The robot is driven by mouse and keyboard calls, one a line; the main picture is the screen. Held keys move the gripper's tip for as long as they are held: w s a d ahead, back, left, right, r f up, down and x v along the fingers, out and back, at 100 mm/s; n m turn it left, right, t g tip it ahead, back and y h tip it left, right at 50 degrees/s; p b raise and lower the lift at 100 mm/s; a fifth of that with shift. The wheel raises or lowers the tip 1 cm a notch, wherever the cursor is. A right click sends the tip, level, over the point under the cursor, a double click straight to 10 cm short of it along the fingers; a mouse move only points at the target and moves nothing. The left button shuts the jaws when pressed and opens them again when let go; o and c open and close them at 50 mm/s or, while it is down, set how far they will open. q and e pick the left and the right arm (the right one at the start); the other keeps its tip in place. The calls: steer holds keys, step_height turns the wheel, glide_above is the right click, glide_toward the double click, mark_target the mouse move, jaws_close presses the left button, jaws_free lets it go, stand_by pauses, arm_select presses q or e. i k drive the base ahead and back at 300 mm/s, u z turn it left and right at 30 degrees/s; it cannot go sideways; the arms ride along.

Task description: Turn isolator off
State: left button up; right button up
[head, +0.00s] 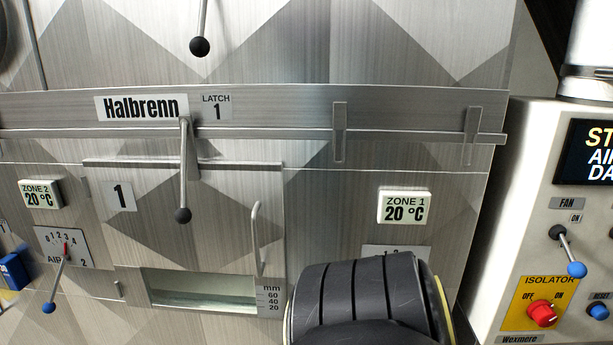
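The isolator is a red rotary knob (541,313) on a yellow plate (518,312) marked ISOLATOR, low on the pale control box (526,150) at the right. OFF is printed at the plate's upper left and ON at its upper right. The knob is small in the picture, and I cannot tell for sure which mark it points to. Neither of my grippers is in view. A black ribbed rounded part at the bottom centre looks like a link of my own arm, left of the control box and apart from the knob.
A fan lever (568,252) with a blue ball end sits above the isolator, and a blue reset button (598,311) is right of it. A dark display (590,152) is higher up. The metal hood front (330,225) with latch levers fills the left and middle.

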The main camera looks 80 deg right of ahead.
mark_target(541, 312)
steer(key=z, duration=0.1)
steer(key=k, duration=0.65)
steer(key=z, duration=3.7)
